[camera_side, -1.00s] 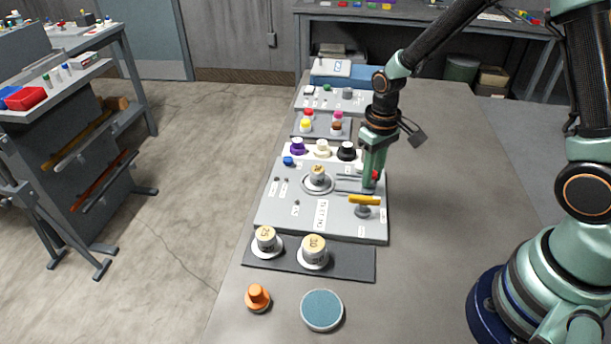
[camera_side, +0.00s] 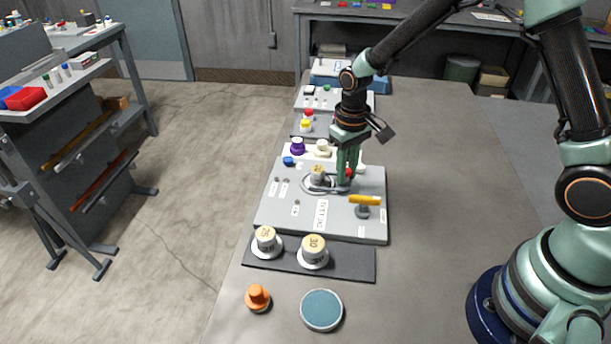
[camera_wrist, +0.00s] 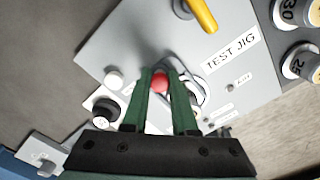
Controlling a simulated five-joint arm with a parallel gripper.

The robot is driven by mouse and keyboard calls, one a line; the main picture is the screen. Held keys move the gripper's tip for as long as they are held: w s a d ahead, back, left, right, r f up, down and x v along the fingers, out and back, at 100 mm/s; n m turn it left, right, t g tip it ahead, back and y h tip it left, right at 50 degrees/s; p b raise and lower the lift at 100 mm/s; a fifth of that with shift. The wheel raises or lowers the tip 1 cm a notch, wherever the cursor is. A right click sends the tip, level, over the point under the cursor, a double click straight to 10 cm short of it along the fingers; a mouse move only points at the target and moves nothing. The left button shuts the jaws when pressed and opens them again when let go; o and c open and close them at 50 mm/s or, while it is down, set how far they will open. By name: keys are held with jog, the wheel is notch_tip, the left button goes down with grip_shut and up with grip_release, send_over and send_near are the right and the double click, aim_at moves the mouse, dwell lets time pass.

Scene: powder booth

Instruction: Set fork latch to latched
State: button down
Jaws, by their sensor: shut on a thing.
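The test jig (camera_side: 280,212) is a pale grey plate on the bench; it also shows in the wrist view (camera_wrist: 120,42). The fork latch has a red knob (camera_wrist: 161,84), partly visible in the side view (camera_side: 349,173). My gripper (camera_side: 345,181) is shut on this knob, with its green fingers on either side in the wrist view (camera_wrist: 161,77). The fork's prongs lie low at the base of the upright beige-topped weight (camera_side: 317,173) on the jig. My fingers partly hide the fork, so I cannot tell how far it reaches around the weight.
A yellow handle (camera_side: 365,200) stands on the jig, nearer the camera. Two more weights sit on a dark mat (camera_side: 345,267) in front. An orange knob-shaped piece (camera_side: 257,298) and a blue disc (camera_side: 321,309) lie nearest. Colored knobs stand behind.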

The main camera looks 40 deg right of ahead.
jog(key=c, duration=0.8)
grip_release()
jog(key=shift+w+a+r, duration=0.1)
jog(key=shift+w+a, duration=0.1)
jog(key=shift+w, duration=0.1)
jog(key=shift+o, duration=0.6)
jog(key=shift+s, duration=0.1)
jog(key=shift+d, duration=0.1)
notch_tip(320, 180, up, 12)
jog(key=shift+r, duration=0.1)
jog(key=s+d+r+t, duration=0.1)
jog(key=s+r+t, duration=0.1)
jog(key=s+r, duration=0.2)
jog(key=s+d+r+t, duration=0.2)
jog(key=s+r+t, duration=0.1)
jog(key=s, duration=0.6)
jog(key=shift+s+d+r+t, duration=0.15)
jog(key=shift+d+r+t, duration=0.15)
jog(key=shift+r, duration=0.5)
